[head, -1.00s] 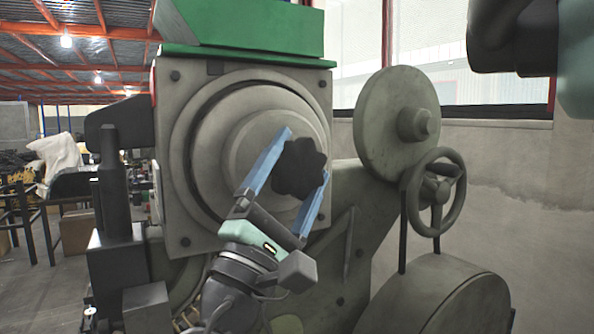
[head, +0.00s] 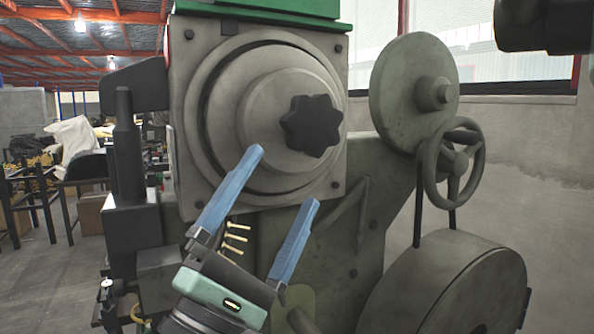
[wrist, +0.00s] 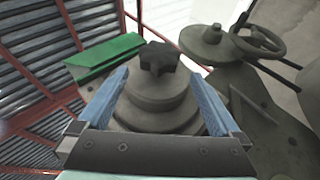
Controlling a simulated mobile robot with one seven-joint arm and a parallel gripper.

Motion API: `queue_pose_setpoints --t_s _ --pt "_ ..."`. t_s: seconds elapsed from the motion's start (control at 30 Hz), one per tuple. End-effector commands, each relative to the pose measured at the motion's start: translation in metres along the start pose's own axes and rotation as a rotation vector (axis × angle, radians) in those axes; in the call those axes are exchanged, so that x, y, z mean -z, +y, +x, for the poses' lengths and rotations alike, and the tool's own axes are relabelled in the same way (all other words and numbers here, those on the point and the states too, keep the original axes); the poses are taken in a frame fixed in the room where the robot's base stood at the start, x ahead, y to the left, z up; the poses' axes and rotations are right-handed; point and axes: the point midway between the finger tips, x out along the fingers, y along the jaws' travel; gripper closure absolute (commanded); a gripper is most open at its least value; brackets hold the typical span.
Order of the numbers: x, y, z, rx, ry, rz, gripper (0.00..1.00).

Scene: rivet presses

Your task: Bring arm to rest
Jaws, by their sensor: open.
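My gripper (head: 283,178) is open and empty, with two blue fingers spread apart. It is in front of the rivet press (head: 185,195), below and to the left of the black star-shaped knob (head: 312,125). The knob sits on round grey stepped discs and nothing touches it. In the wrist view the knob (wrist: 158,58) shows between and beyond the two fingers, clear of both.
A grey disc (head: 405,85) and a handwheel (head: 436,170) stand to the right of the knob, with a large wheel (head: 470,290) below. Several brass-coloured rivets (head: 235,238) show behind the fingers. A black post (head: 125,150) stands at left.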

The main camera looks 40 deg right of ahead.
Motion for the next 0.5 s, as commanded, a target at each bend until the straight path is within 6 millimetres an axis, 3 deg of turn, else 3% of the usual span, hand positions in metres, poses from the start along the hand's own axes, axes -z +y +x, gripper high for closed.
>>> queue_pose_setpoints --t_s 0.2,0.5 --pt "0.0 0.0 -0.021 0.0 0.0 0.0 0.0" --pt "0.0 0.0 -0.022 0.0 -0.001 0.0 0.0"
